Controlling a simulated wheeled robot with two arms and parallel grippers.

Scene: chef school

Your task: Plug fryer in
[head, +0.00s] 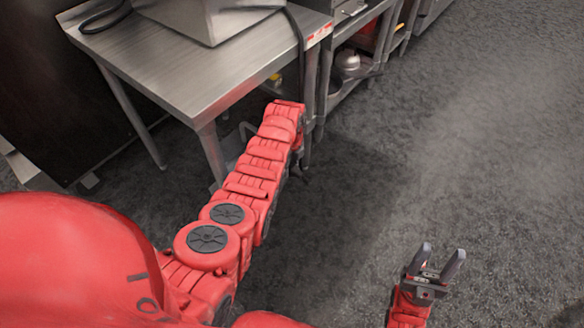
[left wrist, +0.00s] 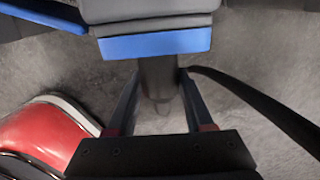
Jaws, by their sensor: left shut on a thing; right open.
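The fryer, seen as the lower part of a metal box (head: 205,18), stands on the steel table (head: 140,62) at the top of the head view. A dark cord (head: 298,35) runs from behind it over the table's right edge and down. My left arm reaches to the table's near right corner; its gripper is hidden there in the head view. My right gripper (head: 437,264) is open and empty above the floor. No socket is identifiable.
A shelf unit (head: 345,85) with a metal pot (head: 347,62) stands right of the table. Table legs (head: 212,150) are close to my left arm. A blue-edged grey block (left wrist: 155,42) lies across the top of the wrist view. The floor at right is clear.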

